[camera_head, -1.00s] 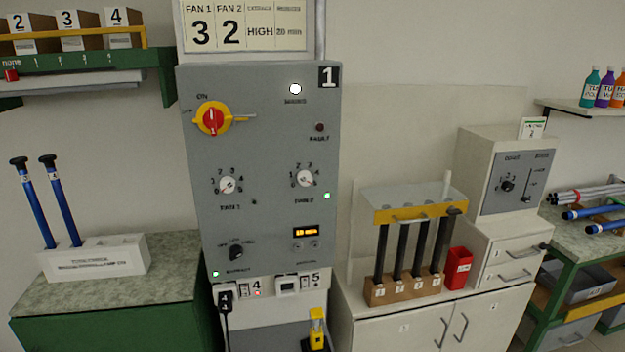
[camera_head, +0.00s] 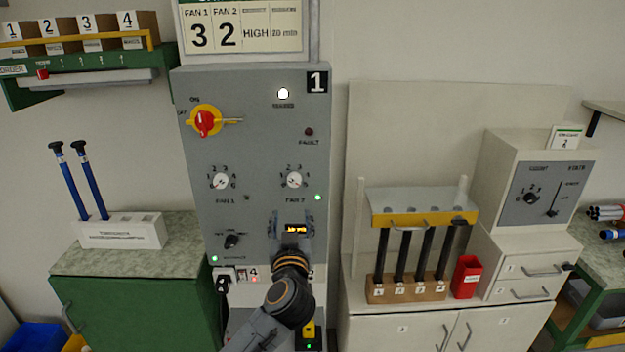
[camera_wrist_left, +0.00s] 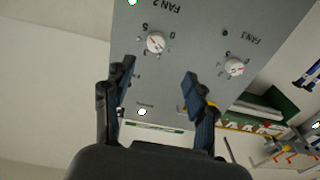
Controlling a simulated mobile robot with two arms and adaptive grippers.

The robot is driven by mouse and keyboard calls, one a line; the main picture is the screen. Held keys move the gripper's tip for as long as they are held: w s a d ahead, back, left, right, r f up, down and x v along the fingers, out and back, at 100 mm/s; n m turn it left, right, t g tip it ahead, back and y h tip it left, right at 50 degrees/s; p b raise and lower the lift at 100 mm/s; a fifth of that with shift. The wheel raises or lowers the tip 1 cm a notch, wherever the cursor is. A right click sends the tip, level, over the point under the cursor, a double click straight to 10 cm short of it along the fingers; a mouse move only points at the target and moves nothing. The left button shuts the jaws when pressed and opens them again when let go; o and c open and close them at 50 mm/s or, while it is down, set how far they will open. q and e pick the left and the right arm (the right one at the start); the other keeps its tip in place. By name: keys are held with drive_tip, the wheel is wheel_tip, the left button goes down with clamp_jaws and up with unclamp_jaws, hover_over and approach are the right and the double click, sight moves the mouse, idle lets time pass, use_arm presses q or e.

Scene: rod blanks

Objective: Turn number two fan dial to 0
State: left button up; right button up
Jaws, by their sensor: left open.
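The fan 2 dial (camera_head: 294,180) is a round white knob with a red mark, on the right of the grey panel (camera_head: 255,235). The mark's exact number is too small to read. My left gripper (camera_head: 291,222) is open and empty, just below the dial and in front of the small display. The wrist view shows the panel upside down. There the fan 2 dial (camera_wrist_left: 156,43) lies beyond and roughly between the open fingers (camera_wrist_left: 160,82), apart from them. My right gripper is not in view.
The fan 1 dial (camera_head: 221,181) sits left of fan 2. A red-yellow main switch (camera_head: 204,122) is above it, and a black selector knob (camera_head: 232,241) below. A card above (camera_head: 242,30) reads fan 1 3, fan 2 2. A rod rack (camera_head: 408,290) stands at right.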

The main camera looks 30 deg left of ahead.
use_arm(q)
drive_tip(key=r, duration=0.1)
drive_tip(key=p, duration=0.1)
approach(295, 183)
drive_tip(key=a, duration=0.1)
drive_tip(key=x, duration=0.4)
drive_tip(key=p+x, duration=0.1)
drive_tip(key=x, duration=0.1)
drive_tip(key=shift+w+d+r, duration=0.15)
drive_tip(key=shift+w, duration=0.25)
drive_tip(key=shift+w+a+h, duration=0.4)
drive_tip(key=shift+w+a, duration=0.05)
drive_tip(key=shift+w, duration=0.25)
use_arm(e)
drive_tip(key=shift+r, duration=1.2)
